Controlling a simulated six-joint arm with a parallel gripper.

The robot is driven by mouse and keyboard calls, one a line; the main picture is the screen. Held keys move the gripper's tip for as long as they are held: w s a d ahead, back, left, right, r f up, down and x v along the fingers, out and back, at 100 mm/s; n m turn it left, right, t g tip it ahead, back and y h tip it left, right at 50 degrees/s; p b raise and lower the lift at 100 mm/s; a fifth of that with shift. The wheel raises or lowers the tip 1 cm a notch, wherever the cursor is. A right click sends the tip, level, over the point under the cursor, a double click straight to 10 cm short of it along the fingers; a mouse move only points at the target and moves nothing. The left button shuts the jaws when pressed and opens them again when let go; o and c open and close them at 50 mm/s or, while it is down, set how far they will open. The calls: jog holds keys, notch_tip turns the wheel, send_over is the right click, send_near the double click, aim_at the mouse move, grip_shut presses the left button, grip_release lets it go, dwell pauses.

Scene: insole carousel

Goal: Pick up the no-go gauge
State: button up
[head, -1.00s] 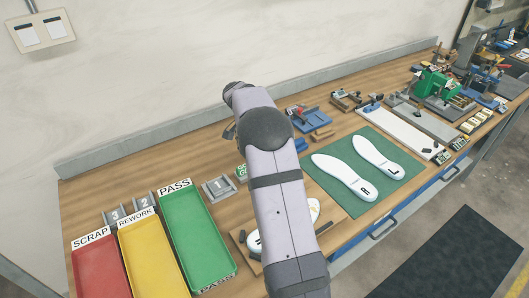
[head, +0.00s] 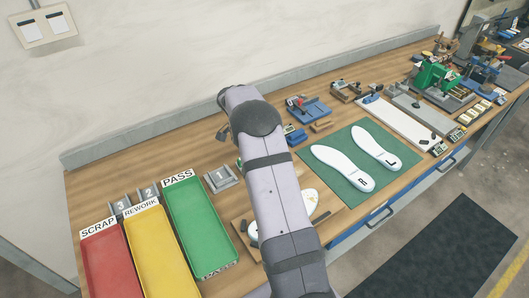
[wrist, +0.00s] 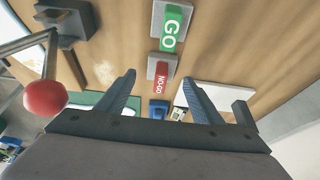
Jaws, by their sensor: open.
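The no-go gauge (wrist: 162,76) shows in the wrist view as a red block marked NO-GO on a pale holder. It lies on the wooden bench, near the middle of the picture. My gripper (wrist: 158,78) is open and empty, its two fingers apart on either side of the gauge in the picture. The gauge looks farther off than the fingertips; the exact gap cannot be told. A green GO gauge (wrist: 171,28) sits in its own grey holder just above it in the picture.
A red ball-ended lever (wrist: 45,98) stands close at left in the wrist view. The head view shows the green PASS tray (head: 199,228), a grey block marked 1 (head: 221,178), a green mat (head: 345,174) with two insoles, and blue fixtures (head: 307,108) behind.

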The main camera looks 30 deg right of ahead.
jog(key=shift+p+x, duration=0.6)
jog(key=shift+x, duration=1.05)
jog(key=c, duration=1.2)
jog(key=shift+w, duration=0.1)
